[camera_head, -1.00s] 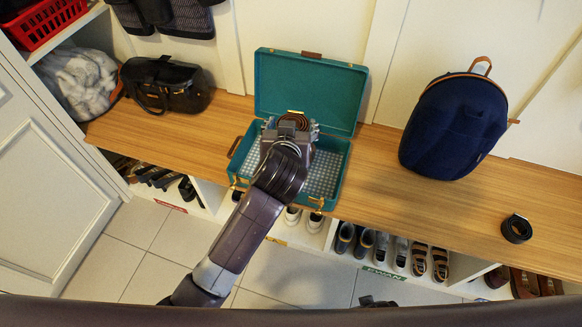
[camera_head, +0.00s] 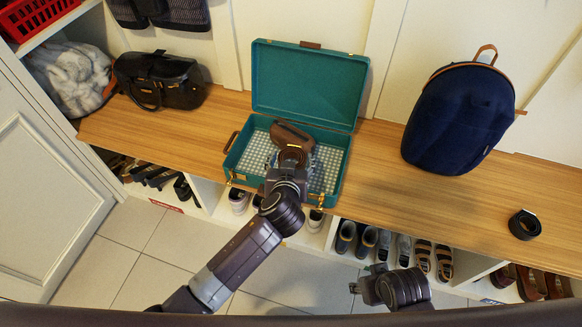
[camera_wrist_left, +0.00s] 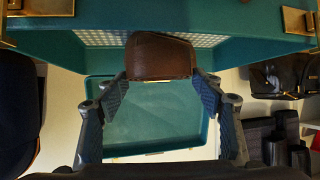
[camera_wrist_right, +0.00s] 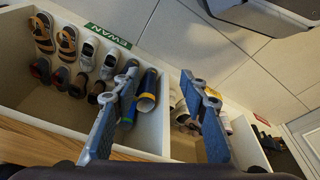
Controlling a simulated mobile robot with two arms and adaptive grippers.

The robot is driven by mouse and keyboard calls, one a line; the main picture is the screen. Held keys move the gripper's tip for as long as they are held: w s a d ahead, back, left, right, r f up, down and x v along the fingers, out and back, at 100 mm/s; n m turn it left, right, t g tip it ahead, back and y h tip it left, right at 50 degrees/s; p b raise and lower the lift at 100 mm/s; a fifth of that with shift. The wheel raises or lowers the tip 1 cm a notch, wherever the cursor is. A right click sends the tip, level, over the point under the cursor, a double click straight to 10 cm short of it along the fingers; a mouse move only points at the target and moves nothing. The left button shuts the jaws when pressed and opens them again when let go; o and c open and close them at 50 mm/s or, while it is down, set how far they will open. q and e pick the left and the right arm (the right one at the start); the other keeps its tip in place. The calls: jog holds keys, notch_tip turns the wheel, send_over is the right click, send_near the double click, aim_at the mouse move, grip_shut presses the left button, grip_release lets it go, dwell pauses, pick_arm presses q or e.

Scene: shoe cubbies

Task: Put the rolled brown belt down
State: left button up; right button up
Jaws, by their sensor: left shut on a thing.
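The brown belt (camera_head: 292,133) is held at the tip of my left gripper (camera_head: 290,160), over the base of the open teal suitcase (camera_head: 232,168). In the left wrist view, the brown belt (camera_wrist_left: 162,56) sits between the two fingers of my left gripper (camera_wrist_left: 160,80), with the checked lining behind it. I cannot tell whether the belt touches the lining. My right gripper (camera_head: 366,288) is low in front of the bench; in the right wrist view its fingers (camera_wrist_right: 162,82) are spread apart with nothing gripped between them.
A wooden bench (camera_head: 385,200) carries the suitcase, a black handbag (camera_head: 160,80), a navy backpack (camera_head: 455,120) and a dark rolled belt (camera_head: 524,225). Shoe cubbies with several pairs (camera_head: 365,240) lie below. The bench between suitcase and backpack is clear.

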pick_arm(q)
notch_tip(320, 180, down, 3)
jog(key=shift+f+b, duration=0.15)
jog(key=shift+b, duration=0.35)
pick_arm(e)
notch_tip(320, 180, up, 4)
jog(key=shift+f, duration=0.1)
pick_arm(q)
jog(key=shift+f, duration=0.2)
pick_arm(e)
jog(key=shift+r, duration=0.35)
jog(key=shift+s+r, duration=0.1)
jog(key=shift+r, duration=0.15)
pick_arm(q)
jog(key=shift+f+b, duration=0.4)
jog(key=shift+b, duration=0.1)
jog(key=o, duration=1.2)
jog(key=shift+o, duration=0.2)
pick_arm(e)
jog(key=shift+v, duration=1.25)
pick_arm(q)
jog(key=shift+r, duration=0.1)
pick_arm(e)
jog(key=shift+d, duration=0.2)
